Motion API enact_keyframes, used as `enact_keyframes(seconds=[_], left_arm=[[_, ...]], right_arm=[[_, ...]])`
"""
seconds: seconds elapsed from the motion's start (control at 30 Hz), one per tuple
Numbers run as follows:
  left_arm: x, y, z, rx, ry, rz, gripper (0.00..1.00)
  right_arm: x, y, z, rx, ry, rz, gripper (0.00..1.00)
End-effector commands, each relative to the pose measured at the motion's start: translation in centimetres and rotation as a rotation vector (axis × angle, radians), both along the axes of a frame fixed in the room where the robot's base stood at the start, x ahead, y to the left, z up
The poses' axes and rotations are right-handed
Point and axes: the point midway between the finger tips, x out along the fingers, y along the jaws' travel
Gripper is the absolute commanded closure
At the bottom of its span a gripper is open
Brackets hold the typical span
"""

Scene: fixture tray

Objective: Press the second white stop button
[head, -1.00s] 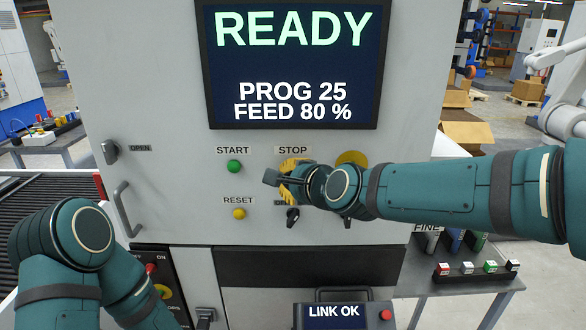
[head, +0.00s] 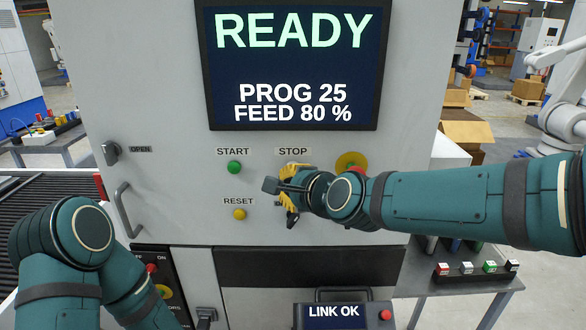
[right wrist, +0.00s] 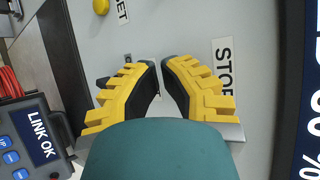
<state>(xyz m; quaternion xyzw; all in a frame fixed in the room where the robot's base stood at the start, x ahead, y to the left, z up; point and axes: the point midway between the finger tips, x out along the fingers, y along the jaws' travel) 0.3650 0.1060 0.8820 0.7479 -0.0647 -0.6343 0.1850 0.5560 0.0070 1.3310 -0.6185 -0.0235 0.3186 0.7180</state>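The STOP label (head: 293,151) is on the machine's front panel, and it also shows in the right wrist view (right wrist: 223,65). My right gripper (head: 291,188) is just below this label, in front of the panel, and hides most or all of the button there. Whether it touches the button cannot be told. In the right wrist view its yellow fingers (right wrist: 160,65) point at the panel, with tips drawn close together and nothing held between them. My left arm is folded at the lower left; its gripper does not show clearly. No second stop button is clearly seen.
The green START button (head: 234,167) and yellow RESET button (head: 239,214) are left of my right gripper. A yellow disc (head: 352,160) with a red button is partly behind my right arm. The screen (head: 293,65) reads READY. A LINK OK pendant (head: 338,313) is below.

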Motion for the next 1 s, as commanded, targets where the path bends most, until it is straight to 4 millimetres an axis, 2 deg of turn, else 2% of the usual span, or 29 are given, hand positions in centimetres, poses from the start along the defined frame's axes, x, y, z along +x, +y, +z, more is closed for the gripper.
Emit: enact_keyframes(seconds=[0.6,1.0], left_arm=[[0.0,0.0,1.7,0.0,0.0,0.0,0.53],[0.0,0.0,1.7,0.0,0.0,0.0,0.53]], right_arm=[[-4.7,0.0,0.1,0.0,-0.001,0.001,1.0],[-5.0,0.0,0.0,0.0,0.0,0.0,1.0]])
